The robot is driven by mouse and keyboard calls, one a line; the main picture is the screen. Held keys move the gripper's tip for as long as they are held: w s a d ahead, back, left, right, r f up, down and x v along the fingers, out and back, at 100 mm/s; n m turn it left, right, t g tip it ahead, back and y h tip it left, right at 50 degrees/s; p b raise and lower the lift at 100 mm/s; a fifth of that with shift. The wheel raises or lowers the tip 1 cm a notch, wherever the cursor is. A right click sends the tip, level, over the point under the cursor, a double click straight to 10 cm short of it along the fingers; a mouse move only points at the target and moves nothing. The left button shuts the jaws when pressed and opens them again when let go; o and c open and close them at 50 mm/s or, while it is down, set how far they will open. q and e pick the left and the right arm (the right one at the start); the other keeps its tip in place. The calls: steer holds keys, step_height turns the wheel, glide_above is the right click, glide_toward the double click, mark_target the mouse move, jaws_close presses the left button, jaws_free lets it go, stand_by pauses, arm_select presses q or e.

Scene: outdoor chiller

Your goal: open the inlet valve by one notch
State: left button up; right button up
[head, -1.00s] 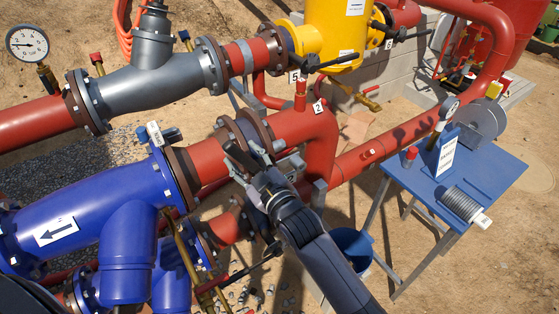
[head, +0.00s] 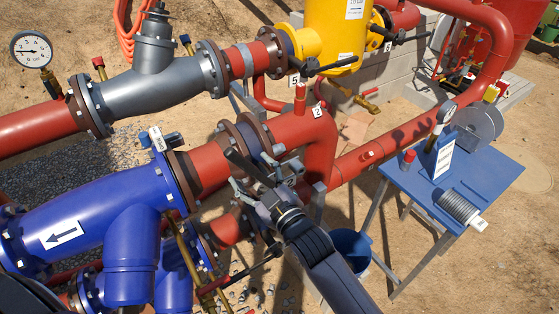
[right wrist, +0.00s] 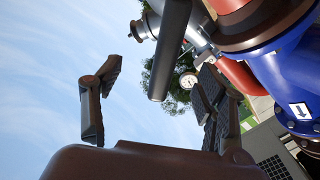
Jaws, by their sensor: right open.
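The flanged valve (head: 250,137) sits in the red pipe right of the blue body, near a tag marked 2; I take it as the inlet valve. Its dark lever (head: 241,165) slants down toward my right gripper (head: 262,187). The gripper is open, its fingers beside the lever. In the right wrist view the lever (right wrist: 170,50) hangs from the top edge into the gap between the two spread fingers of my right gripper (right wrist: 155,100). I see no finger touching it. The head view hides part of the lever's end. My left gripper is not in view.
A blue strainer body (head: 90,225) with a white arrow label lies left. A grey strainer (head: 150,85), pressure gauge (head: 32,50) and yellow vessel (head: 335,35) stand behind. A blue table (head: 405,180) is at right, a blue bucket (head: 352,245) below. Open sand lies at lower right.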

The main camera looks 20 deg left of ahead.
steer(key=p+v, duration=0.1)
steer(key=v, duration=0.2)
steer(key=shift+s+d, duration=0.15)
steer(key=shift+s, duration=0.05)
